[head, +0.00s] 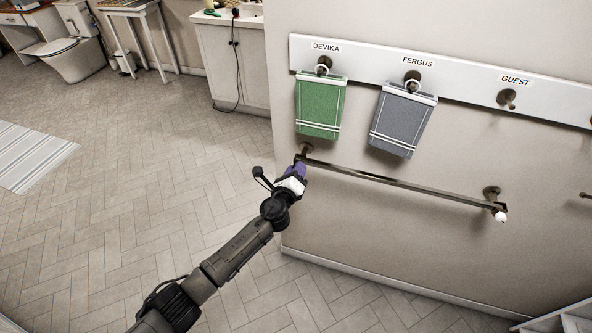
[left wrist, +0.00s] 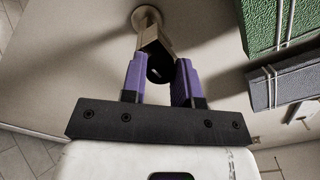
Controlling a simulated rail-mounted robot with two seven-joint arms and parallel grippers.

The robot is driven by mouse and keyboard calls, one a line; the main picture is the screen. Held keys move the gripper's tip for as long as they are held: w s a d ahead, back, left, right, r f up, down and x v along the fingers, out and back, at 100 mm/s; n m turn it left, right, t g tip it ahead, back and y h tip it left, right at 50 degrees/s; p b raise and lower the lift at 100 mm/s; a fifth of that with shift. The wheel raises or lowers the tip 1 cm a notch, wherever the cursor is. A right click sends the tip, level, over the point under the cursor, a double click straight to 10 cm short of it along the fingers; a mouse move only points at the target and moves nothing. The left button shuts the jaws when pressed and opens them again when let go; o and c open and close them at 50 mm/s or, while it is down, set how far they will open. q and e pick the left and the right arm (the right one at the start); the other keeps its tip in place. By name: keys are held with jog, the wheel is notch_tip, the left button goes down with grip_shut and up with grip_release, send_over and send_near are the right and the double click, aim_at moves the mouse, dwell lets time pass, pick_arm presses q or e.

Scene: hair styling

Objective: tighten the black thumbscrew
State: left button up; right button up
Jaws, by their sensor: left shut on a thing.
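The black thumbscrew (left wrist: 157,72) shows in the left wrist view at the left mount of the towel bar, between the purple fingers. My left gripper (head: 297,170) is at that left end of the bar in the head view, shut on the black thumbscrew; its fingertips also show in the left wrist view (left wrist: 160,66). In the head view the gripper hides the thumbscrew. The metal towel bar (head: 390,182) runs along the wall below the hanging towels. How tight the screw is cannot be told. My right gripper is not in view.
A green towel (head: 320,106) and a grey towel (head: 402,121) hang from hooks just above the bar. An empty hook (head: 507,98) is under the GUEST label. A white knob (head: 500,215) is at the bar's right end. The tiled floor (head: 130,170) is open at left.

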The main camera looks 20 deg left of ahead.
pick_arm(q)
jog(key=o, duration=0.9)
jog(key=s, duration=1.3)
jog(key=shift+s+f, duration=0.1)
jog(key=shift+s, duration=0.3)
